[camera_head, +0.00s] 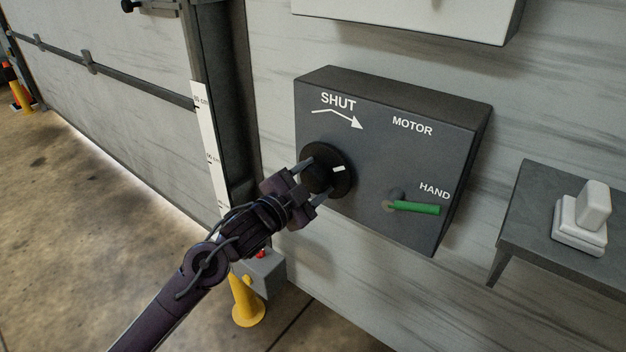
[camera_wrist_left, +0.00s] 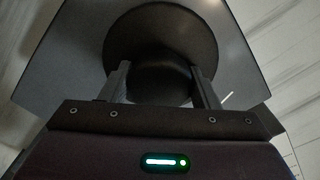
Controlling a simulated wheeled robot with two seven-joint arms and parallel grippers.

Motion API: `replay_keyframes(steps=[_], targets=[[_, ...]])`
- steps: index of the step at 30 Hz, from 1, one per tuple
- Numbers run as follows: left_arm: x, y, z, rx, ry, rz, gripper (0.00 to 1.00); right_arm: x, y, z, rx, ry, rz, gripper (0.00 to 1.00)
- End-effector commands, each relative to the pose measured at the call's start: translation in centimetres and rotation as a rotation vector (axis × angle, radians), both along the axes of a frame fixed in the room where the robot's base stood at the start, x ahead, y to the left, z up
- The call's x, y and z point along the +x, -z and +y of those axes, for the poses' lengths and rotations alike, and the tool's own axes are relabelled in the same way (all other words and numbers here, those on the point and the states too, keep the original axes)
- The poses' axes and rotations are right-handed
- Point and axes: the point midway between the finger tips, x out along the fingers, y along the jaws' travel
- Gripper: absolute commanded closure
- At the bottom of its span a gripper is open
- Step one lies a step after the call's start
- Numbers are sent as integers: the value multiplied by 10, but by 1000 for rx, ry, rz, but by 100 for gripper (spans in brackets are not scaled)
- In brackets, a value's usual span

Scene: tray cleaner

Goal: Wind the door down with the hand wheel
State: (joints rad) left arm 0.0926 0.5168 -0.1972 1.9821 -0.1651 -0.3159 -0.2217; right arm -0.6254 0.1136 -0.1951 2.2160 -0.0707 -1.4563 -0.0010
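The round black hand wheel (camera_head: 345,180), with a white mark on its right side, is on the front of a dark grey box (camera_head: 400,160). A "SHUT" arrow above it points right and down. My left gripper (camera_head: 313,178) is at the wheel, its fingers on either side of the dark hub. The left wrist view shows the wheel (camera_wrist_left: 160,35) and both fingers (camera_wrist_left: 162,82) spread around the hub; I cannot tell if they press on it. The green lever (camera_head: 415,208) points right, below "HAND". The door (camera_head: 130,110) is at left, with light under its lower edge. My right gripper is out of view.
A white scale strip (camera_head: 211,150) runs beside the door frame. A yellow cone-shaped post (camera_head: 246,302) and a grey box (camera_head: 262,272) stand below the gripper. A grey shelf (camera_head: 530,205) with a white block (camera_head: 580,235) is at right. A pale box (camera_head: 410,15) hangs above.

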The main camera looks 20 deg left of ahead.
Motion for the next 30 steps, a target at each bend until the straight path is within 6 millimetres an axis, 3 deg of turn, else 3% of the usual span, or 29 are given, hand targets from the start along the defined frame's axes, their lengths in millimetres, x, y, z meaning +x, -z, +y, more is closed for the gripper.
replay_keyframes(steps=[1,4,14,30], targets=[[0,0,0,0,1,-1,37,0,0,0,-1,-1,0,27],[0,0,0,-1,1,0,24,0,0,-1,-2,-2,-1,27],[-2,0,1,-1,-1,1,24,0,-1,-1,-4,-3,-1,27],[-67,0,25,-1,-1,1,24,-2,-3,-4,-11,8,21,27]])
